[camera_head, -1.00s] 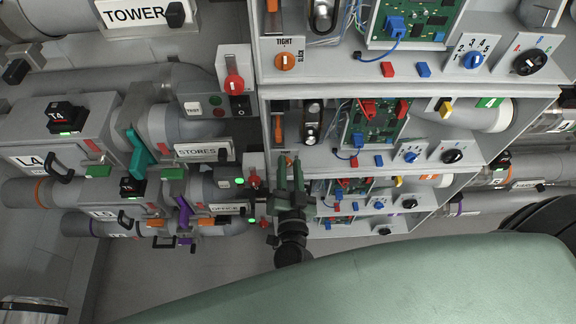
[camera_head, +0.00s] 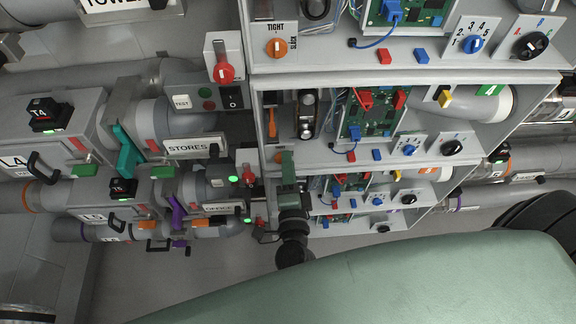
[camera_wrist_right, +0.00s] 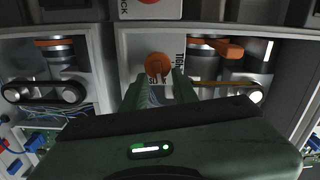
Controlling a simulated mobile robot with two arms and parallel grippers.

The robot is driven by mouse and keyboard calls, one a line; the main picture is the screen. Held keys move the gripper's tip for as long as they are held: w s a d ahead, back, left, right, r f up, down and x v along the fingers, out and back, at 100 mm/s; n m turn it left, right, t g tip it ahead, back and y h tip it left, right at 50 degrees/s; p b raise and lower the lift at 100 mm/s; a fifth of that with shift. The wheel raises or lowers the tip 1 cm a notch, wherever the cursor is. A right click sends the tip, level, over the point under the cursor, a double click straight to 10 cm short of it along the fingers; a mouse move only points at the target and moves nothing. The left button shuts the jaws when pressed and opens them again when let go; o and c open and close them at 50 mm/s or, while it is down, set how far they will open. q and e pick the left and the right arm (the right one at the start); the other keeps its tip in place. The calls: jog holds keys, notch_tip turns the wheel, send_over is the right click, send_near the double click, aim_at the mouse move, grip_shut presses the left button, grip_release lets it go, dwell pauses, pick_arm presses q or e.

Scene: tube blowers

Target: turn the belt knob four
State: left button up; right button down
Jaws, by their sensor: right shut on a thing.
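The orange belt knob (camera_head: 281,157) sits at the left front edge of the shelf bay that carries a green "4" sign (camera_head: 490,90). In the right wrist view the round orange knob (camera_wrist_right: 157,64) shows on a white plate with "TIGHT" lettering, partly covered by the fingers. My right gripper (camera_head: 287,166) reaches up to it from below. It also shows in the right wrist view (camera_wrist_right: 160,84), with its two dark green fingers shut on the knob's lower part. The contact is partly hidden. My left gripper is not in view.
Another orange knob (camera_head: 276,47), with a "TIGHT/SLACK" plate, is on the bay above. A red knob (camera_head: 223,72) and a "STORES" sign (camera_head: 190,148) lie to the left. A blue selector knob (camera_head: 409,150) and a black knob (camera_head: 452,147) lie to the right.

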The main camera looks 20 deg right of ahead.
jog(key=shift+f+m+b, duration=0.3)
jog(key=shift+m+b, duration=0.05)
jog(key=shift+m, duration=0.55)
jog(key=c, duration=1.4)
grip_release()
jog(key=shift+r, duration=0.1)
jog(key=b+v, duration=0.2)
jog(key=v, duration=0.6)
